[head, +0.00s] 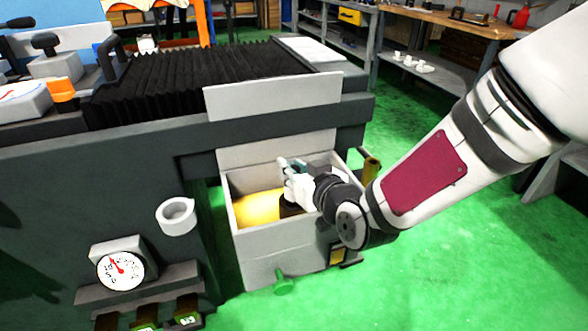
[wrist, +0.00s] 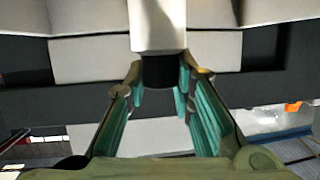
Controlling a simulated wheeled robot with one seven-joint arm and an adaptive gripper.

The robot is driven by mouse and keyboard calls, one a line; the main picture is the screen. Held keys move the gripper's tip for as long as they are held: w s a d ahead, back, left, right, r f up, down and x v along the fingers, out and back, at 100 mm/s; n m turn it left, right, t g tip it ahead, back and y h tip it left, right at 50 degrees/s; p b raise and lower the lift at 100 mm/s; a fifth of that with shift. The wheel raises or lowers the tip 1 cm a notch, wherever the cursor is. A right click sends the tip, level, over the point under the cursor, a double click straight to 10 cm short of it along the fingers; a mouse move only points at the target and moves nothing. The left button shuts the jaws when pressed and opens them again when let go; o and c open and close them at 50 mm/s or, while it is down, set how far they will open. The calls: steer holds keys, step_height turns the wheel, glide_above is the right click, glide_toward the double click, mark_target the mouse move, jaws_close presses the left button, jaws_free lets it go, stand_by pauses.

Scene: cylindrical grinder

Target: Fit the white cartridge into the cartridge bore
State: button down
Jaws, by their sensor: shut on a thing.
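My gripper (head: 292,172) is over the open grey box on the side of the machine. In the wrist view, my gripper (wrist: 162,78) has its teal-padded fingers on both sides of the dark end of the white cartridge (wrist: 158,25), and is shut on it. The cartridge's white body runs up out of the top of that view. In the head view the white cartridge (head: 300,192) shows small beside the fingers, partly hidden by my wrist. A white round collar with an open hole (head: 177,215) sticks out of the machine front, left of the box. I cannot tell whether it is the cartridge bore.
A dial gauge (head: 120,268) is at lower left. Black bellows (head: 195,80) lie above. Green floor is free at right, before a workbench (head: 440,20).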

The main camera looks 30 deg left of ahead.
steer(key=shift+f+b, duration=2.55)
steer(key=shift+b, duration=0.05)
steer(key=shift+r, duration=0.1)
steer(key=shift+r+p, duration=1.25)
steer(key=shift+r, duration=0.9)
steer(key=shift+b, duration=0.9)
stand_by(0.8)
steer(key=shift+f+b, duration=1.35)
steer(key=shift+b, duration=0.05)
